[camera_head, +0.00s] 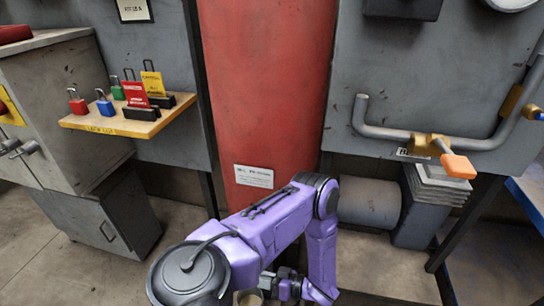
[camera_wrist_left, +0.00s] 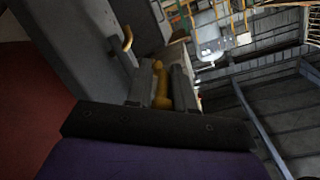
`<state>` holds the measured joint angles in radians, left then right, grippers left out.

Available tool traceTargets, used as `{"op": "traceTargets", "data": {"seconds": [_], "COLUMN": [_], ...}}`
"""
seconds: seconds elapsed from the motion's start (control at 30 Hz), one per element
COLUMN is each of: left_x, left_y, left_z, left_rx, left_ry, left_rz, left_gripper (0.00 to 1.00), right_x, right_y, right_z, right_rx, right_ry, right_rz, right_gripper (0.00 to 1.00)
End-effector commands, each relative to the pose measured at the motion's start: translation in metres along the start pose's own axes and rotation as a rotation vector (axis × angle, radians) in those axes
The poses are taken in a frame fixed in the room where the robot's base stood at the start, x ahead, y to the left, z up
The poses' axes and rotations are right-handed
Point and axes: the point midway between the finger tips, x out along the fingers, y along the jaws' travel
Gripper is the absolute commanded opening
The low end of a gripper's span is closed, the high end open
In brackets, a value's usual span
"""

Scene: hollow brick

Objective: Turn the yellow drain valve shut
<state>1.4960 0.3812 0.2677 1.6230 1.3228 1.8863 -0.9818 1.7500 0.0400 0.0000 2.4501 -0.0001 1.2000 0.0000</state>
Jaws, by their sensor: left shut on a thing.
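The yellow drain valve shows in the left wrist view as a yellow handle (camera_wrist_left: 160,88) between the two grey fingers of my left gripper (camera_wrist_left: 162,82). The fingers are shut on it. In the head view my purple left arm bends down at the bottom middle, and its gripper (camera_head: 268,286) is low at the bottom edge, near a small pale round part (camera_head: 250,297). The valve's handle cannot be made out there. The handle's angle relative to its pipe cannot be told. My right gripper is not in view.
A large red cylinder (camera_head: 265,90) stands behind my arm. On the right, a grey pipe (camera_head: 385,132) carries a brass valve with an orange handle (camera_head: 458,166). On the left, a wooden shelf (camera_head: 130,125) holds padlocks and tags.

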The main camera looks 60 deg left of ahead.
Motion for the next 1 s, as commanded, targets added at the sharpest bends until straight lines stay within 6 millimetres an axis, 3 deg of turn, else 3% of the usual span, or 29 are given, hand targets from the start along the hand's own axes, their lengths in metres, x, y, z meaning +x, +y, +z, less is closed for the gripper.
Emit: {"op": "traceTargets", "data": {"seconds": [0.13,0.53,0.57,0.6,0.87,1.0], "left_x": [0.008,0.009,0.009,0.009,0.006,0.003], "left_y": [-0.005,-0.006,-0.006,-0.005,-0.003,-0.009], "left_z": [0.004,0.003,0.003,0.003,0.002,-0.009], "left_rx": [0.008,0.008,0.008,0.008,0.004,0.004], "left_ry": [0.012,0.016,0.016,0.016,0.017,0.016], "left_rz": [-0.033,-0.038,-0.037,-0.037,-0.028,-0.028], "left_gripper": [0.00,0.00,0.26,0.38,0.38,0.38], "right_x": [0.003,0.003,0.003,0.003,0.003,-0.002], "right_y": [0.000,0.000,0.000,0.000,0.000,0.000], "right_z": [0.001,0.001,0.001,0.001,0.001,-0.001], "right_rx": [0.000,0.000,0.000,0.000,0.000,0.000], "right_ry": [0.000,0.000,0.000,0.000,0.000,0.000], "right_rz": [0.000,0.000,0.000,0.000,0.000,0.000], "right_gripper": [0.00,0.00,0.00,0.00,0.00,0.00]}}
